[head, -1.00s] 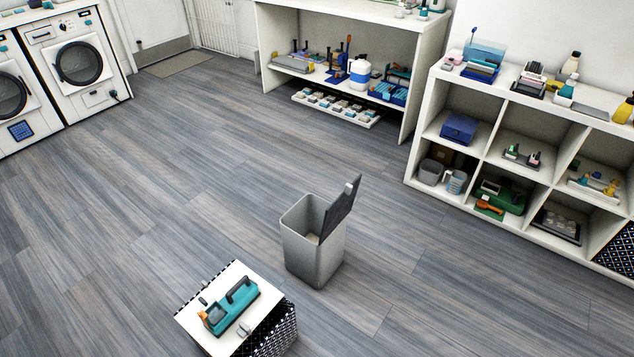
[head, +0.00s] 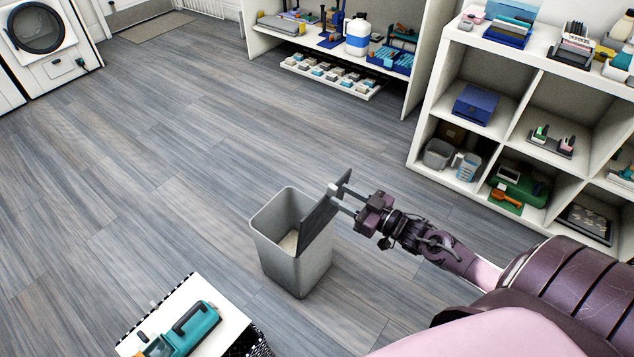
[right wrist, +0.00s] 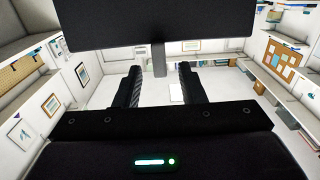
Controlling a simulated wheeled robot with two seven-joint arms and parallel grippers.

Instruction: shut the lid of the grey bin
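The grey bin (head: 315,262) stands upright on the floor, its mouth open, with something pale inside. Its dark lid (head: 318,218) is hinged at the right side and stands up steeply. A small light grey tab sticks out from the lid. My right gripper (head: 346,198) is at the lid's outer side, to its right, near the upper edge. In the right wrist view the lid (right wrist: 155,22) fills the top, and the tab (right wrist: 159,60) hangs between the two spread fingers (right wrist: 160,84), with gaps on both sides. My left gripper is not in view.
A white-topped box (head: 225,328) with a teal tool (head: 190,335) on it stands at the front left of the bin. A white cubby shelf (head: 418,130) stands at the back right. A washing machine (head: 45,50) is far left. The floor (head: 150,180) left of the bin is clear.

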